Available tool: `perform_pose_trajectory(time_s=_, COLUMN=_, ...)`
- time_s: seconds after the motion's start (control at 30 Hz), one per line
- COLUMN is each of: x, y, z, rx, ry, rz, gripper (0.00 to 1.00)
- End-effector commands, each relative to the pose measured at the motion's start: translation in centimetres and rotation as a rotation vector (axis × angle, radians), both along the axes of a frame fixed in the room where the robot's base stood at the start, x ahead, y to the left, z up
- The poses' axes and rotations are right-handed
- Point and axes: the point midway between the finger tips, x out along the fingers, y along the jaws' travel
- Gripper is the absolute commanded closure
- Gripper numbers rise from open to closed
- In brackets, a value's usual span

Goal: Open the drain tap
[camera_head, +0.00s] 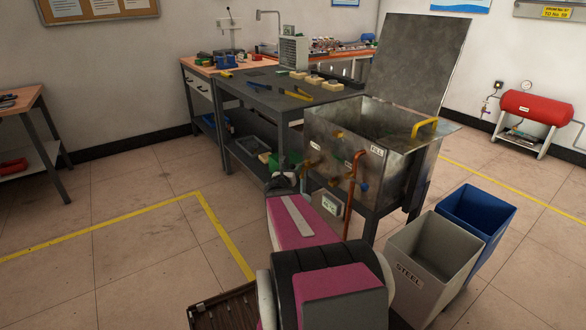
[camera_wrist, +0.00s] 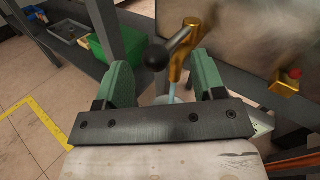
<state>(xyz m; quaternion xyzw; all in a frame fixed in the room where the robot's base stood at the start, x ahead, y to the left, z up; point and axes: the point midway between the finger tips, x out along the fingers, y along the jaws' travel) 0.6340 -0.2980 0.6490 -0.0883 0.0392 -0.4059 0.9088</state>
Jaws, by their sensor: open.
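The drain tap (camera_wrist: 180,52) is a brass fitting on the lower front of the metal tank in the wrist view. Its lever ends in a black ball knob (camera_wrist: 155,57). My gripper (camera_wrist: 164,78) is open, with one green finger on each side of the knob and the tap's lower part. I cannot tell whether a finger touches it. A pale blue streak shows under the spout; I cannot tell if it is water. In the head view my gripper (camera_head: 291,170) is at the tank's lower left front and largely hides the tap. The tank (camera_head: 335,130) has its lid raised.
A second brass fitting with a red top (camera_wrist: 288,80) is on the tank, right of my gripper. A copper pipe (camera_head: 350,195) runs down the tank front. The grey steel bin (camera_head: 425,270) and blue bin (camera_head: 485,215) stand right. A dark workbench (camera_head: 255,95) adjoins the tank.

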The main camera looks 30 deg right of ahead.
Motion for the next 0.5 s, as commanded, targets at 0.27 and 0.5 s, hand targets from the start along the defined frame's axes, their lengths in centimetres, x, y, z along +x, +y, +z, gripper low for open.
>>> perform_pose_trajectory(time_s=0.27, x=-3.7, y=4.0, z=0.1, rx=-0.002, ry=0.0, rz=0.001, gripper=0.37)
perform_pose_trajectory(time_s=0.5, x=-4.9, y=5.5, z=0.1, rx=-0.002, ry=-0.001, rz=-0.001, gripper=0.37)
